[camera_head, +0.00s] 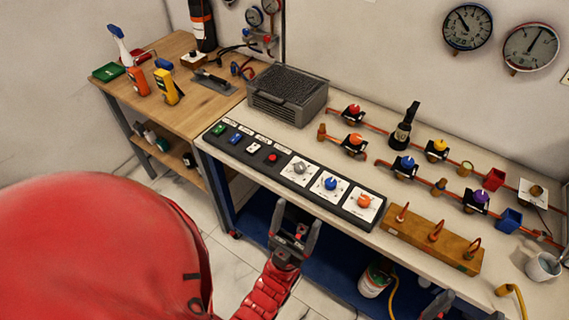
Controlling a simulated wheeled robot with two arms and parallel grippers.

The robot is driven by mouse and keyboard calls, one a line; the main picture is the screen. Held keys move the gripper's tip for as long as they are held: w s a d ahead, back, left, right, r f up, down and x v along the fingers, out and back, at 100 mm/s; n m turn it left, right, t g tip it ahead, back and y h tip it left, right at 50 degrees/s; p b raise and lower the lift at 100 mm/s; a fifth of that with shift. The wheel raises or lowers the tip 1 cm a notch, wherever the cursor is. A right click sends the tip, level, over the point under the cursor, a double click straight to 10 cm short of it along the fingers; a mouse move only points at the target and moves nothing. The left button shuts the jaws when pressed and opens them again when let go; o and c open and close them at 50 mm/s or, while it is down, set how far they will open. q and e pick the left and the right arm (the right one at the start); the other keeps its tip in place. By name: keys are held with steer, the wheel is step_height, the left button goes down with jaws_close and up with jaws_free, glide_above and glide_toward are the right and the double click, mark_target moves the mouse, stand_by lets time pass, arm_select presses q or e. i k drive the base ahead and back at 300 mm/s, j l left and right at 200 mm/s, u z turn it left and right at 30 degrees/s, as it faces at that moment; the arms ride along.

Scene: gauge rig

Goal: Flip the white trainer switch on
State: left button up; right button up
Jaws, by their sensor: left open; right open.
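The white trainer switch (253,148) sits on the dark control panel (338,208) along the bench's front edge, between a blue switch (236,138) and a red switch (272,158). Its on or off position is too small to tell. My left gripper (297,215) is open and empty, in front of the bench edge below the dial knobs, to the right of the white switch and apart from it. My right gripper (466,311) is open at the bottom edge, mostly cut off, far to the right of the switch.
A green switch (219,129) is at the panel's left end. Grey (299,168), blue (330,183) and orange (363,201) knobs are to its right. A wooden block with hooks (432,240) lies further right. A grey vented box (287,93) stands behind the switches.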

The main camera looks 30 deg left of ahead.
mark_target(254, 148)
steer(key=u, duration=1.25)
steer(key=i+j+z, duration=0.1)
steer(key=i+j, duration=0.15)
